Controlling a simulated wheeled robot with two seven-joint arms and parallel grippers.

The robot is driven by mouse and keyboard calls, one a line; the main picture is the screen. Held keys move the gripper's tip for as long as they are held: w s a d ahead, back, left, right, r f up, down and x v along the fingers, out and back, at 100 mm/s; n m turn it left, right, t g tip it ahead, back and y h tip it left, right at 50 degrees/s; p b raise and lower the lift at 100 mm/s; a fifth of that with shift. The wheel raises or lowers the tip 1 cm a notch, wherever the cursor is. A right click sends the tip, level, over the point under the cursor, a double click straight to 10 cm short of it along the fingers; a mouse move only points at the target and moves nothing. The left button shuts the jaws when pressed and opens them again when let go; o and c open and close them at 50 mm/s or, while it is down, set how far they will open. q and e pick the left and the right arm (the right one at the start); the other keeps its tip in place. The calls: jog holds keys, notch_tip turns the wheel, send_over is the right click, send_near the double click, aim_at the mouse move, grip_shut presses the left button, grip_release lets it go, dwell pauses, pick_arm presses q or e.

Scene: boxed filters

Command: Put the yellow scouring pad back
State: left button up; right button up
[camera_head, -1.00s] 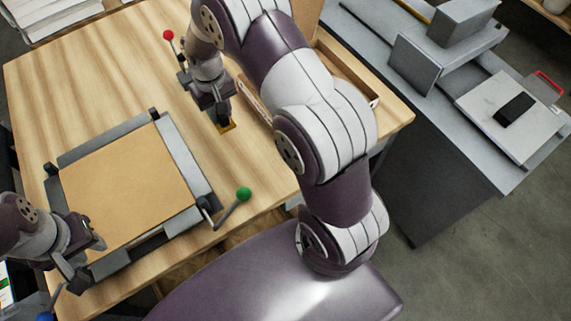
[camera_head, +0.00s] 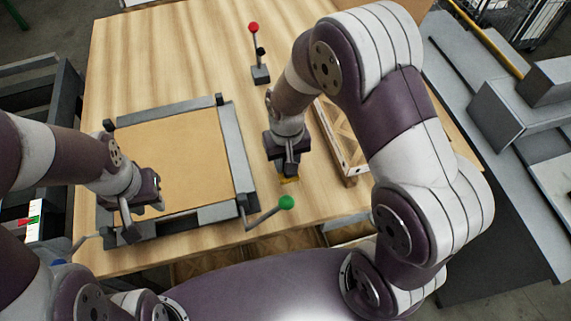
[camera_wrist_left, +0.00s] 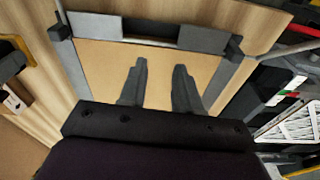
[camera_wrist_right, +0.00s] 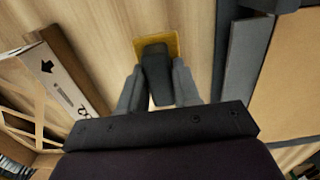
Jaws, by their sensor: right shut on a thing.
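The yellow scouring pad (camera_head: 290,180) shows as a small yellow patch under my right gripper (camera_head: 287,165), low over the wooden table near its front edge. In the right wrist view the yellow pad (camera_wrist_right: 174,44) has a dark block on it, and my right gripper (camera_wrist_right: 153,90) is shut on that block. I cannot tell whether the pad touches the table. My left gripper (camera_head: 145,212) hangs by the near left corner of the framed board. In the left wrist view its fingers (camera_wrist_left: 160,75) are apart, with nothing between them.
A tan board (camera_head: 170,155) in a grey clamp frame (camera_head: 238,150) lies left of the pad. A green-knobbed lever (camera_head: 287,202) is just in front of the pad. A red-knobbed lever (camera_head: 254,28) stands behind. A wooden crate (camera_head: 340,140) with an arrow label is to the right.

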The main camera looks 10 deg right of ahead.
jog(key=shift+a+f, duration=0.1)
jog(key=shift+f, duration=0.25)
notch_tip(320, 180, down, 3)
jog(key=shift+s+r+p, duration=0.1)
jog(key=shift+p, duration=0.5)
jog(key=shift+f, duration=0.35)
jog(key=shift+w+f, duration=0.1)
jog(key=shift+w, duration=0.15)
jog(key=shift+s+f, duration=0.1)
jog(key=shift+f, duration=0.05)
jog(key=o, duration=0.9)
